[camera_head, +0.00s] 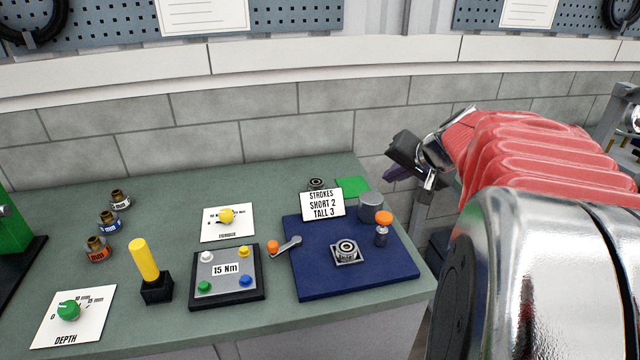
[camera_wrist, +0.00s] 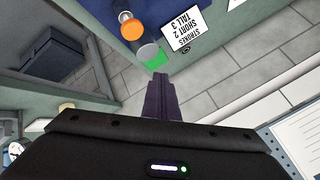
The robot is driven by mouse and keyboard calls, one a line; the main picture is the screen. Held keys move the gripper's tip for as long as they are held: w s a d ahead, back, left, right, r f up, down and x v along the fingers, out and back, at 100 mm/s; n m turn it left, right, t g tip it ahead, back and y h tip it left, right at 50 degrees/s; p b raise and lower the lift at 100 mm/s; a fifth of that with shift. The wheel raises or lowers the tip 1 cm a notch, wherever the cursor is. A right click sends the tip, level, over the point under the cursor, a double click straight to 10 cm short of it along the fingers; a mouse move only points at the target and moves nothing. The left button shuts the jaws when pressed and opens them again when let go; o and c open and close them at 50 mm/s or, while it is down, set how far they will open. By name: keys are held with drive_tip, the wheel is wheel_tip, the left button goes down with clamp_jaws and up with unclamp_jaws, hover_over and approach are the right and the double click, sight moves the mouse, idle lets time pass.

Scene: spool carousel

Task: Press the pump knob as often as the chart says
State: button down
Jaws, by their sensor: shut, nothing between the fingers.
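The chart (camera_head: 322,205) is a white card at the back of the blue plate; it reads "STROKES SHORT 2 TALL 3". The pump knob (camera_head: 383,218) is orange, on a short metal body at the plate's right side. A grey cylinder (camera_head: 370,208) stands just behind it. The wrist view shows the knob (camera_wrist: 131,28), the cylinder (camera_wrist: 149,51) and the chart (camera_wrist: 183,35) at the top. My gripper (camera_head: 389,178) is shut and empty, in the air beyond the back right of the bench, apart from the knob. Its dark fingers (camera_wrist: 161,77) also show in the wrist view.
A green square (camera_head: 352,188) lies behind the cylinder. Left are a "15 Nm" panel (camera_head: 226,275), a yellow handle (camera_head: 144,260) and dial cards. A block wall stands behind.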

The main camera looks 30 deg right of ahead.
sight(384, 215)
drive_tip(key=shift+f, duration=4.15)
drive_tip(key=shift+f, duration=1.65)
idle(0.8)
idle(0.3)
drive_tip(key=shift+r, duration=1.7)
